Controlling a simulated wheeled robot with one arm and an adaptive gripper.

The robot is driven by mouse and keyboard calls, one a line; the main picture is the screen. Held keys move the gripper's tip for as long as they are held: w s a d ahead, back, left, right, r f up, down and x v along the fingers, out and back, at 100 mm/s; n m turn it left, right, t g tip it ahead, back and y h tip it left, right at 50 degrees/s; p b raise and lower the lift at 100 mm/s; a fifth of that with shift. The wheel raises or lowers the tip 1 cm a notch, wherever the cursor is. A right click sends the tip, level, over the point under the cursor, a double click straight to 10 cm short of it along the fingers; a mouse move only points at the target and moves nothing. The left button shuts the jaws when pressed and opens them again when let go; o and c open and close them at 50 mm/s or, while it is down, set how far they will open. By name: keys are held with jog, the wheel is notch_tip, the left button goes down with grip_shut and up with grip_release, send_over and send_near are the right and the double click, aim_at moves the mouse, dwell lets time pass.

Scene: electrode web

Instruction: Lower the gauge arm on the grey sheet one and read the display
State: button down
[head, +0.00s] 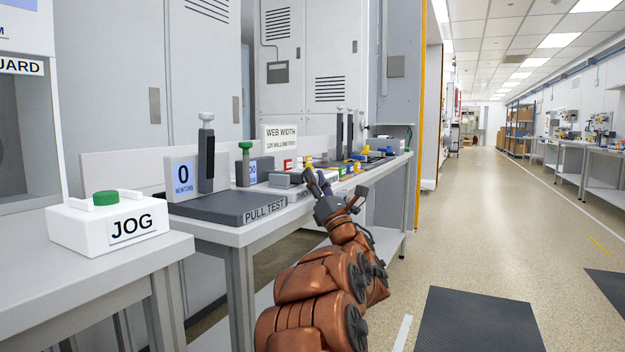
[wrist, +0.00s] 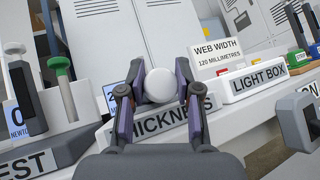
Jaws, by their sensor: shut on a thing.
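The thickness gauge (wrist: 90,150) shows in the wrist view with its THICKNESS label partly behind my fingers. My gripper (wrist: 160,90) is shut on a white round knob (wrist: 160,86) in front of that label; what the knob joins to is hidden. The gauge's blue display (head: 253,170) is small in the head view, its reading not legible; in the wrist view my left finger mostly covers it. In the head view my gripper (head: 317,182) is over the bench's front edge, and the knob cannot be made out. I cannot pick out the grey sheet.
The pull tester (head: 225,207), its display (head: 182,178) reading 0 newtons, stands left of the gauge. A green-topped post (head: 245,150) rises beside it. The light box (wrist: 255,80) and WEB WIDTH sign (wrist: 220,55) are to the right. A JOG button box (head: 108,225) sits nearer.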

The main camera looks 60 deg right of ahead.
jog(key=shift+d+f, duration=0.2)
jog(key=shift+f, duration=0.2)
jog(key=c, duration=1)
grip_release()
jog(key=shift+s, duration=0.1)
jog(key=shift+o, duration=1.1)
jog(key=shift+r, duration=0.15)
jog(key=shift+a, duration=0.1)
jog(key=v, duration=1.1)
jog(key=shift+s+f, duration=0.2)
jog(key=shift+f, duration=0.15)
jog(key=shift+a, duration=0.2)
